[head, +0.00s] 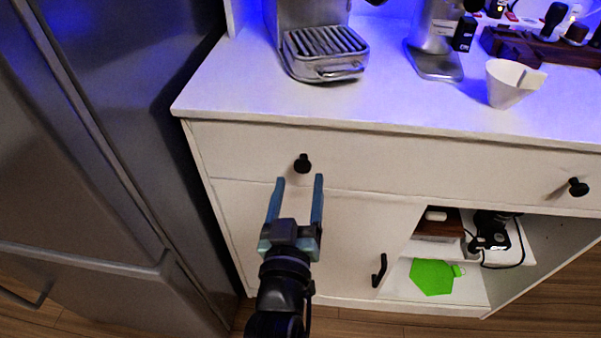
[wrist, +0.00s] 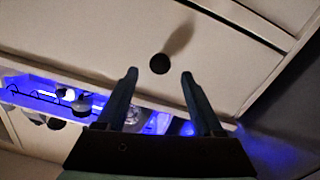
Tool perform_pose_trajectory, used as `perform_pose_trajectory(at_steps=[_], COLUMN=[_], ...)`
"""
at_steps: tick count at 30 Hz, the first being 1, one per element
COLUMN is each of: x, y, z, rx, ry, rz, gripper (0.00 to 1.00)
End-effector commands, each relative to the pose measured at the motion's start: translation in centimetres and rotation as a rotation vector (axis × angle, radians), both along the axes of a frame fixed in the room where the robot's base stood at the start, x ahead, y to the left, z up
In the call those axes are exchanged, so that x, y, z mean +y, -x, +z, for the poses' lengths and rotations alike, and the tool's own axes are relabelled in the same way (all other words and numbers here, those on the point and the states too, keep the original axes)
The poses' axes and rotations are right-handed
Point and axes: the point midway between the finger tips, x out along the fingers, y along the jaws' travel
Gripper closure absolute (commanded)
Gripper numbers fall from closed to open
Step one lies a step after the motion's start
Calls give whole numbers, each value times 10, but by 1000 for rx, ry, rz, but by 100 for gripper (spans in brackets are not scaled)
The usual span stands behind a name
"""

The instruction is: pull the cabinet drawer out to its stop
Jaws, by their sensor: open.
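The white cabinet drawer (head: 400,163) runs along the top of the cabinet front and looks closed. It has a round black left knob (head: 303,163) and a round black right knob (head: 578,187). My gripper (head: 299,181) is open, with its two blue fingers pointing at the left knob. In the head view the fingertips appear just below the knob. In the wrist view one black knob (wrist: 160,63) shows just beyond and between the open fingertips (wrist: 159,73). Nothing is between the fingers, and I cannot tell the exact gap to the knob.
A grey fridge (head: 120,130) stands close on the left. The countertop (head: 240,90) holds an espresso machine (head: 325,50), a grinder (head: 435,45) and a white cup (head: 508,85). Below the drawer are a door with a black handle (head: 380,270) and an open shelf (head: 400,285).

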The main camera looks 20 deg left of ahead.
Motion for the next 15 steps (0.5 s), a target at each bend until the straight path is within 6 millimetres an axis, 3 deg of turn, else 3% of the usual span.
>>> perform_pose_trajectory(at_steps=[6, 15], x=[7, 9], y=[-24, -31], z=[0, 0], rx=[0, 0], ry=[-1, 0], rz=[1, 0], gripper=[31, 31])
